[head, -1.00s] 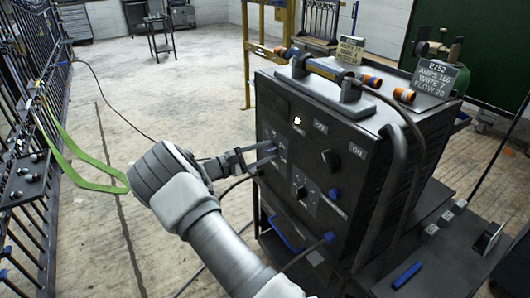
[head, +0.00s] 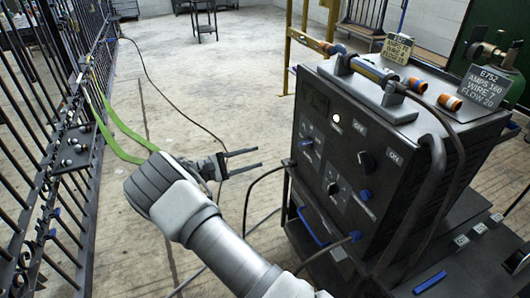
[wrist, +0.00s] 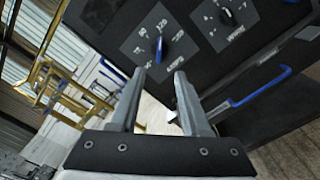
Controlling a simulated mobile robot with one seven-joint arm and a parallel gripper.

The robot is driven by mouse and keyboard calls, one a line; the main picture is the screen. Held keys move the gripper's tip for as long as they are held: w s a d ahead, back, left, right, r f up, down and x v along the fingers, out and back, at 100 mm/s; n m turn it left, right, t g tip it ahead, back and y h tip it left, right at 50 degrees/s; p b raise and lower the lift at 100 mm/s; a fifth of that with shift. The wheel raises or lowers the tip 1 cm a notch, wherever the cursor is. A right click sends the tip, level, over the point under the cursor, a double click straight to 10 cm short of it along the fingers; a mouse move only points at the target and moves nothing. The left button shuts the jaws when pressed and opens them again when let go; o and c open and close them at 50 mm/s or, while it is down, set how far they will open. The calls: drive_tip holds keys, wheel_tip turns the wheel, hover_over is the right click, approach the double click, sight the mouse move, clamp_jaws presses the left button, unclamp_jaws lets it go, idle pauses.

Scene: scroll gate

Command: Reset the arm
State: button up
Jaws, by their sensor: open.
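My gripper (head: 259,161) is open and empty in the head view, held in the air to the left of the dark welding machine (head: 345,150). Its two fingers point right toward the machine's front panel, with a gap between them and the panel. In the wrist view, my gripper (wrist: 158,78) shows both fingers apart with nothing between them. Beyond the fingertips is the machine's panel (wrist: 110,28) with a blue-marked dial (wrist: 160,48) and a second dial (wrist: 227,17).
A black scroll gate (head: 60,130) stands along the left. A green strap (head: 118,140) hangs near it. Cables (head: 247,200) run down beside the machine. Tags (head: 485,86) and orange-tipped parts (head: 449,102) sit on the machine's top. The concrete floor (head: 240,60) behind is open.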

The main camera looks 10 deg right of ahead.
drive_tip(key=shift+a, duration=0.3)
